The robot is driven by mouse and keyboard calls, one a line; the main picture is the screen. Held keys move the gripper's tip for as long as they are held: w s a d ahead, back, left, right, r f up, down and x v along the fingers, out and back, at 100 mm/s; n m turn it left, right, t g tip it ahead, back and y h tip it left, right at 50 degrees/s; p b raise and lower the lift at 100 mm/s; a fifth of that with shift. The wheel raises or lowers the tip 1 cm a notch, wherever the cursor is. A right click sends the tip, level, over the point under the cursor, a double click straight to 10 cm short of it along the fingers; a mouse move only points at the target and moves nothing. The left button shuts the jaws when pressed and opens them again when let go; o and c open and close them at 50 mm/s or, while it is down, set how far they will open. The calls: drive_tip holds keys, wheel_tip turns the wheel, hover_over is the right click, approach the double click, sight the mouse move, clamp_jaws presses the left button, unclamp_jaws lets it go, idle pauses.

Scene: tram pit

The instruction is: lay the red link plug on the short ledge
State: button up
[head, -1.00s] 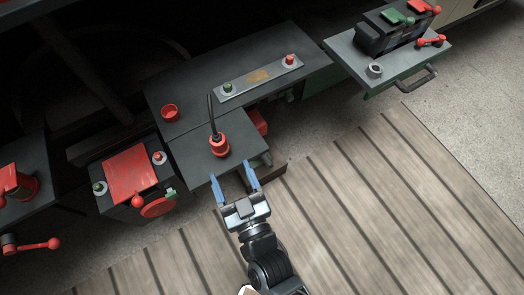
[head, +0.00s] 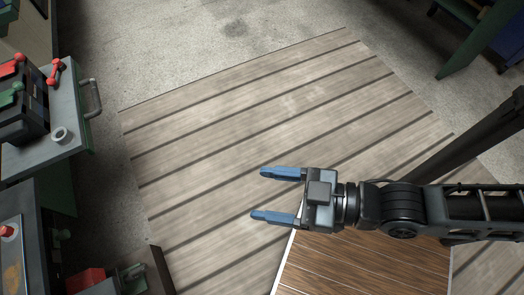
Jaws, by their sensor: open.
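My gripper (head: 260,193) is open and empty, with its two blue fingers pointing left above the slatted wooden floor. I cannot pick out the short ledge with certainty either. At the lower left edge, a red block (head: 85,280) shows low beside the dark cabinet. It is partly cut off by the frame, and I cannot tell its exact shape.
A grey shelf (head: 72,110) at the left carries a black block (head: 22,118) with red and green levers, and a ring (head: 60,135). A handle (head: 93,98) juts out from it. A green-legged bench (head: 470,35) stands top right. The slatted floor (head: 270,110) is clear.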

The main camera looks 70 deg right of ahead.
drive_tip(key=s+d+r+m+h, duration=0.2)
drive_tip(key=s+d+r, duration=0.2)
drive_tip(key=r, duration=0.3)
drive_tip(key=shift+s+r+g+h, duration=0.3)
drive_tip(key=shift+s+g+h, duration=0.1)
drive_tip(key=shift+s, duration=0.15)
drive_tip(key=shift+c, duration=0.4)
idle(0.4)
